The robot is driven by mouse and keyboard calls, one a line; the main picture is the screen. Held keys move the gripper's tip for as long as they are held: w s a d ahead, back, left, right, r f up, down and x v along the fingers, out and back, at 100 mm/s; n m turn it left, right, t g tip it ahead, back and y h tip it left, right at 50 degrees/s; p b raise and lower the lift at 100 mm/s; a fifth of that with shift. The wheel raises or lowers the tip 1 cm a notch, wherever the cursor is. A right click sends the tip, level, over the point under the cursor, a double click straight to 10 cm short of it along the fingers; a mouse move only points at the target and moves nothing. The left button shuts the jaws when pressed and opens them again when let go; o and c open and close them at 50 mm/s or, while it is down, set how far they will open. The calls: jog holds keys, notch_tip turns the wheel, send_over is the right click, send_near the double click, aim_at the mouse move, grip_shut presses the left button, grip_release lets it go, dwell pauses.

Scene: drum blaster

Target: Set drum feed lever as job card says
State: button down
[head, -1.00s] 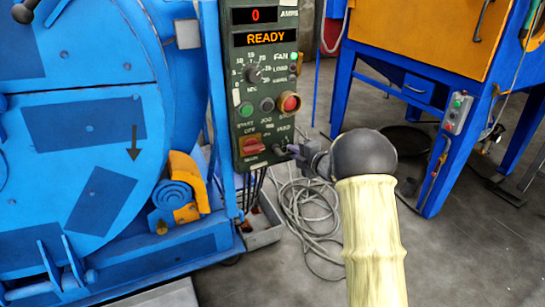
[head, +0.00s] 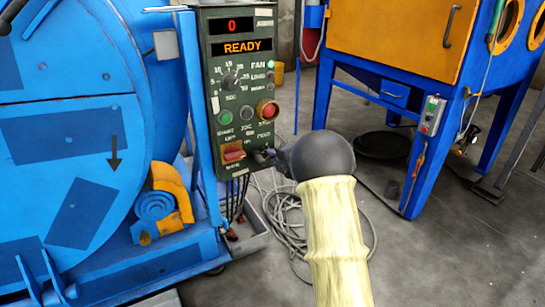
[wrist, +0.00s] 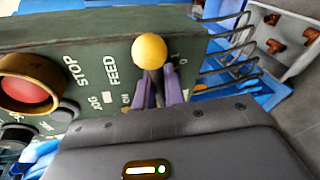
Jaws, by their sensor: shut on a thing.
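The drum feed lever (wrist: 149,50) shows in the wrist view as a round yellow knob beside the word FEED. The two purple fingers of my gripper (wrist: 158,88) are closed around the lever just below the knob. In the head view my gripper (head: 266,156) is at the lower right of the green control panel (head: 222,100), and it hides the lever there. The panel's displays read 0 and READY. Marks by the lever are partly hidden, so its exact setting cannot be read. No job card can be made out.
A red stop button (head: 267,110) and a red switch (head: 232,152) sit close to my gripper on the panel. The blue drum machine (head: 70,130) stands left. Loose cable (head: 285,215) lies on the floor below. A blue and orange cabinet (head: 395,40) stands at right.

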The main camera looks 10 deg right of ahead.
jog(key=shift+f, duration=0.1)
jog(key=c, duration=1.5)
grip_release()
jog(key=p+v, duration=0.5)
jog(key=v, duration=1.2)
jog(key=shift+s+p, duration=0.25)
jog(key=shift+p, duration=0.1)
